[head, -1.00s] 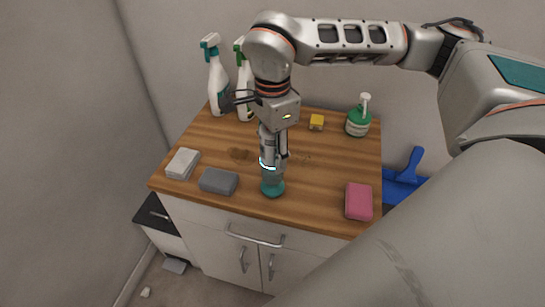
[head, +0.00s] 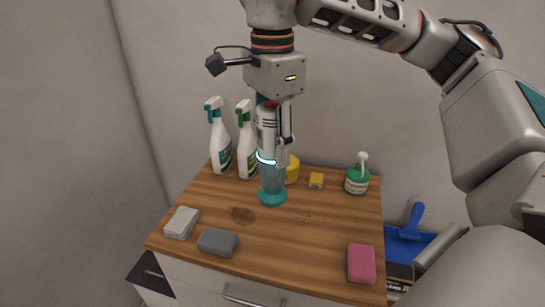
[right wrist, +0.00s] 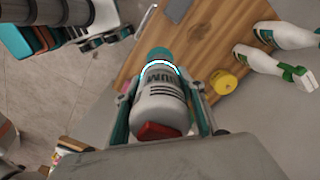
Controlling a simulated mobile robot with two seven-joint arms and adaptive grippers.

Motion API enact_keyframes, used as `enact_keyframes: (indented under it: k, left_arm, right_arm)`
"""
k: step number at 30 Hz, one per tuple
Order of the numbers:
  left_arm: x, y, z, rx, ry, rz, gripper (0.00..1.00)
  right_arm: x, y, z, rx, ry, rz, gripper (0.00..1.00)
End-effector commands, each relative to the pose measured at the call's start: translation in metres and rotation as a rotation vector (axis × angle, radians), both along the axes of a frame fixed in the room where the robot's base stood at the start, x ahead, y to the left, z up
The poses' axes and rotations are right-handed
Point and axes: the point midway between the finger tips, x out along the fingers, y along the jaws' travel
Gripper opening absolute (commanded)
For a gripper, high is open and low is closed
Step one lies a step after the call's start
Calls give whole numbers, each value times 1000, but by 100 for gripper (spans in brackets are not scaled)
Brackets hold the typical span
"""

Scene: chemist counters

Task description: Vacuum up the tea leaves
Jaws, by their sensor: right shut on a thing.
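My right gripper (head: 275,150) is shut on a white and teal handheld vacuum (head: 266,137). The vacuum is upright, with a lit ring and its teal nozzle pointing down at the wooden counter top. In the right wrist view the vacuum (right wrist: 160,100) sits between the fingers (right wrist: 162,112). A brown stain (head: 242,215) lies to the left. I cannot tell whether the nozzle touches the wood. My left gripper is not in view.
A white cloth (head: 182,222), grey sponge (head: 217,241) and pink sponge (head: 361,263) lie nearer the front. A blue dustpan (head: 408,235) is right of the counter.

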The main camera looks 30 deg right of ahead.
Motion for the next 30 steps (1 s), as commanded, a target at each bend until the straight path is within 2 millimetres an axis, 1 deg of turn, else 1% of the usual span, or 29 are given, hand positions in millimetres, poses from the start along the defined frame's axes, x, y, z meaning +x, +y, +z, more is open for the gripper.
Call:
enact_keyframes:
  k: [2, 5, 9, 12, 15, 18, 21, 24, 30]
  left_arm:
    - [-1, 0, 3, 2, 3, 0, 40]
    - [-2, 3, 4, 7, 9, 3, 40]
    - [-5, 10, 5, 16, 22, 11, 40]
    - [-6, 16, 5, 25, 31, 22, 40]
    - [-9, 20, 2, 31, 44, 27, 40]
    - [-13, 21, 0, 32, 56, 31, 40]
    - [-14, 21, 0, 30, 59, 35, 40]
    - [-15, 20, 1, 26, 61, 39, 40]
    - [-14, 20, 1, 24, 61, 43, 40]
  right_arm:
    - [8, -6, -2, 2, 2, -3, 18]
    - [24, -19, -15, 2, 6, -4, 18]
    - [47, -47, -43, 2, 7, -4, 18]
    - [60, -70, -64, 2, 6, -5, 18]
    - [68, -92, -82, 1, 5, -7, 18]
    - [73, -109, -97, 1, 3, -7, 18]
    - [76, -121, -106, 1, -1, -6, 18]
    - [77, -127, -112, 1, -2, -4, 18]
    - [77, -130, -123, 2, -2, -2, 18]
